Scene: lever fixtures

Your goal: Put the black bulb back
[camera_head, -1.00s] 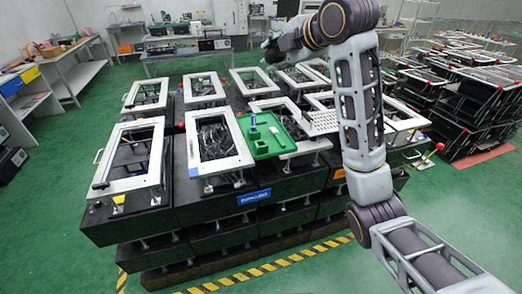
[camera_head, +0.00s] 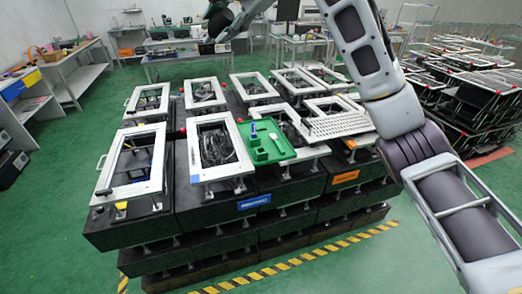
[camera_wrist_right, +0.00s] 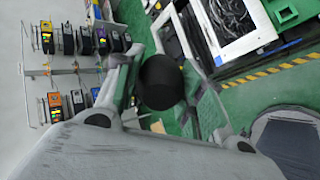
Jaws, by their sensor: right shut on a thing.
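My right gripper (camera_head: 228,24) is at the top of the head view, high above the lever fixtures. In the right wrist view the black bulb (camera_wrist_right: 160,84) sits between its two fingers, and the gripper (camera_wrist_right: 163,80) is shut on it. The bulb looks round and matte black, held clear of any surface. My left gripper is not in view. No place made for the bulb can be made out in these frames.
White-framed fixtures (camera_head: 221,175) stand in rows on black stacked bases. A green tray (camera_head: 282,157) with small blue and white pieces and a perforated plate (camera_head: 338,124) lie on them. Benches (camera_head: 185,60) line the back. Green floor is open at the left.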

